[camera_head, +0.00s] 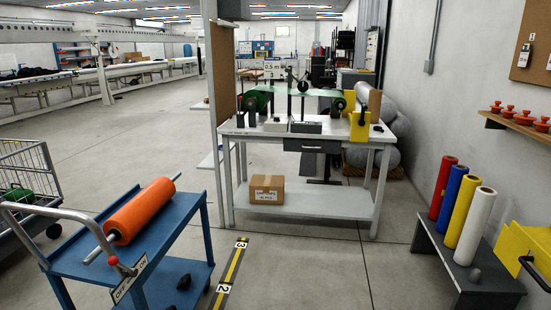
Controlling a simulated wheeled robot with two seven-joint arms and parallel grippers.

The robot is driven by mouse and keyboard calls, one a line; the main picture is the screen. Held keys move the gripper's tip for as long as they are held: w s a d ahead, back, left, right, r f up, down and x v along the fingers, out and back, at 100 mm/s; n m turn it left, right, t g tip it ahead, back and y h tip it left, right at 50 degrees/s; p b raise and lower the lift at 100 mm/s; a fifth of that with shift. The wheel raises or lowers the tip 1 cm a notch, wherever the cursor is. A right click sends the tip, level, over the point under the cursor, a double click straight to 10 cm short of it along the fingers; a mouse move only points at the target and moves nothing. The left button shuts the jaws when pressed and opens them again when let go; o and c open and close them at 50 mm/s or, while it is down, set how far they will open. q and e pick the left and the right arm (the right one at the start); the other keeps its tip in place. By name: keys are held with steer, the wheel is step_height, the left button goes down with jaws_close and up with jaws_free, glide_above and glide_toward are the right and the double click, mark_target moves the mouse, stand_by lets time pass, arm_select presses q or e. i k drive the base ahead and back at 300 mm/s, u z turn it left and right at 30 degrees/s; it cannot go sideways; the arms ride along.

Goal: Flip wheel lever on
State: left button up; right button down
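A blue cart (75,262) stands at the lower left with a grey push handle (60,211). At its near end is a small lever with a red knob (112,260), beside a white label plate (131,280) reading OFF and ON. The lever is small here, and I cannot tell which word it points to. An orange roll (140,210) on a metal shaft lies across the cart's top. Neither of my grippers is in view.
A workbench (300,137) with a cardboard box (266,189) on its lower shelf stands ahead. Coloured rolls stand on a dark bench (452,262) at right, near a yellow fixture (528,252). A wire trolley (28,172) is at far left.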

mark_target(112, 261)
steer(key=u, duration=1.4)
